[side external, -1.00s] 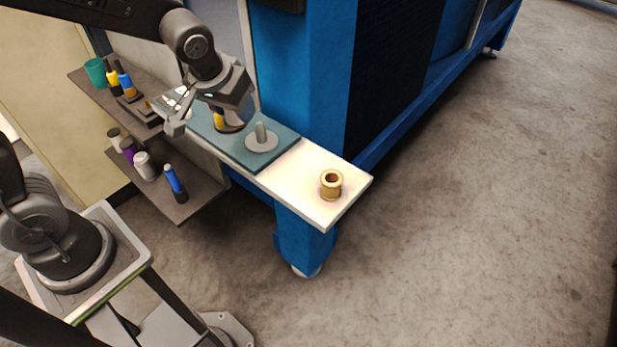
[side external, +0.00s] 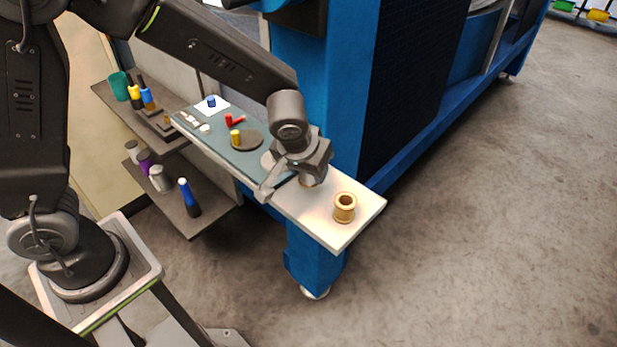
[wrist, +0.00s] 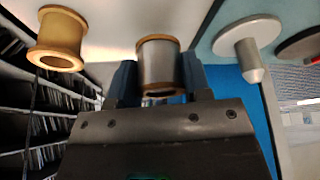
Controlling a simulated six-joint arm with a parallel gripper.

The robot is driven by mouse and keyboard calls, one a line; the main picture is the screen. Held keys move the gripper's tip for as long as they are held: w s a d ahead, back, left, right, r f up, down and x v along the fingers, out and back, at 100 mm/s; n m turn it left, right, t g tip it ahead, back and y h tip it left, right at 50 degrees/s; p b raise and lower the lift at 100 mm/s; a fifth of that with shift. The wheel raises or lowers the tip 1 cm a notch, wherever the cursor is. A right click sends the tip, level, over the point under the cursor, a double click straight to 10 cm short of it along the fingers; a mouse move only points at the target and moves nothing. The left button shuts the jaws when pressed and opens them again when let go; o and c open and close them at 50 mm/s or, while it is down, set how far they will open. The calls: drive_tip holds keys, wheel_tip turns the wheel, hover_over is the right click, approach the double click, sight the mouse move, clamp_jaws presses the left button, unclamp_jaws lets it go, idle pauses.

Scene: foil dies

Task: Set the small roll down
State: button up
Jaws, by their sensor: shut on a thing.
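The small roll (wrist: 158,66), silver with tan rims, is between the two fingers of my gripper (wrist: 158,82) in the wrist view. My gripper is shut on it. In the side external view my gripper (side external: 303,176) is over the inner part of the white board (side external: 335,239), beside the teal mat's near end. The held roll (side external: 309,181) shows just below it, partly hidden. I cannot tell whether the roll touches the board.
A larger gold spool (side external: 344,208) stands upright on the board's outer end; it also shows in the wrist view (wrist: 58,40). A grey disc with a peg (wrist: 248,42) sits on the teal mat. Yellow, red and blue pieces lie further along. Shelves with bottles stand left.

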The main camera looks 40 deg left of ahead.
sight(308, 191)
drive_tip(key=shift+f, duration=1.5)
drive_tip(key=shift+f, duration=0.1)
drive_tip(key=o, duration=0.9)
drive_tip(key=v, duration=1.2)
drive_tip(key=s+a+r+m, duration=0.1)
drive_tip(key=s+a+r, duration=0.3)
drive_tip(key=s, duration=0.3)
drive_tip(key=s+a+r+m+t+h, duration=0.1)
drive_tip(key=s+a+r+m, duration=0.1)
drive_tip(key=s+a, duration=0.5)
drive_tip(key=shift+v, duration=1.05)
